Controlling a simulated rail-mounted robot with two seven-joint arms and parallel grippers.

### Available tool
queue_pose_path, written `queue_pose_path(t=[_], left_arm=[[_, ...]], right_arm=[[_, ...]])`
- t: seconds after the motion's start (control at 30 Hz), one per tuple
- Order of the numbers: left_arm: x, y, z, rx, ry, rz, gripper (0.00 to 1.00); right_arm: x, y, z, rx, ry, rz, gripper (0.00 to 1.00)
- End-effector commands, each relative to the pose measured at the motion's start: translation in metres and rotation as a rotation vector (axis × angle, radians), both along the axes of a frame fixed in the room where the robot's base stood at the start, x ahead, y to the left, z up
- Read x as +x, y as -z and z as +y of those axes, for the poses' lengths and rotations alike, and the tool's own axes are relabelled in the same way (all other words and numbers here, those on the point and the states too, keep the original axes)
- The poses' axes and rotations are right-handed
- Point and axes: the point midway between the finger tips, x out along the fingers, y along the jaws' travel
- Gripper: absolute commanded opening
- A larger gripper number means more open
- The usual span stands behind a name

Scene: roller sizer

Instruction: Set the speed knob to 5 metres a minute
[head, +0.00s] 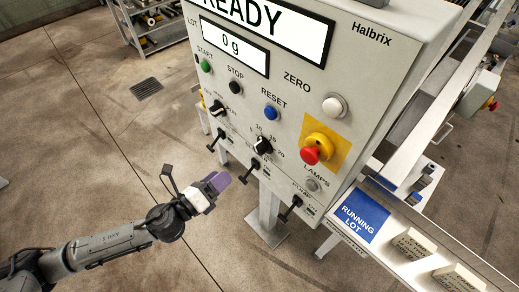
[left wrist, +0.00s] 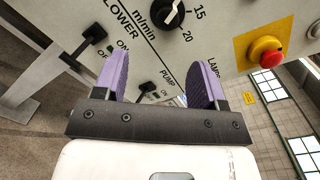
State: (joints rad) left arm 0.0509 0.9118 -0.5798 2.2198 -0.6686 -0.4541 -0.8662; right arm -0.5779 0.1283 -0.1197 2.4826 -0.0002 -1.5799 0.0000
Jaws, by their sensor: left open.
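The speed knob (head: 263,146) is a black dial on the grey control panel (head: 325,100), ringed by a number scale. It also shows at the top edge of the left wrist view (left wrist: 172,14), beside "m/min" and the numbers 15 and 20. A white pointer line shows on it there, but I cannot tell the exact setting. My left gripper (head: 219,181) is open and empty, below and to the left of the knob in the head view. Its purple fingers stand apart in the left wrist view (left wrist: 164,82), clear of the knob. My right gripper is not in view.
Another black knob (head: 217,107) sits left of the speed knob. Black levers (head: 252,169) stick out along the panel's lower part. A red emergency button (head: 311,155) on yellow is at right. The displays read READY and "0 g".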

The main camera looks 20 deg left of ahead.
Motion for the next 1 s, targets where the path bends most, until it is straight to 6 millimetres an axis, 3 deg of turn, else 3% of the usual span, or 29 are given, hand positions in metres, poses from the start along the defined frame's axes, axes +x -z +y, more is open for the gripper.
queue_pose_path(t=[0.17, 0.37, 1.0], left_arm=[[-0.004, -0.002, -0.009, 0.115, 0.062, -0.063, 0.65], [0.007, -0.002, -0.013, 0.144, 0.057, -0.078, 0.65], [0.099, -0.002, -0.058, 0.141, 0.057, -0.075, 0.65]], right_arm=[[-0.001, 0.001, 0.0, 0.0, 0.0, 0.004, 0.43], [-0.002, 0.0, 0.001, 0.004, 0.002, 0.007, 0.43], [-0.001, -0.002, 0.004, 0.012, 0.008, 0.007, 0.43]])
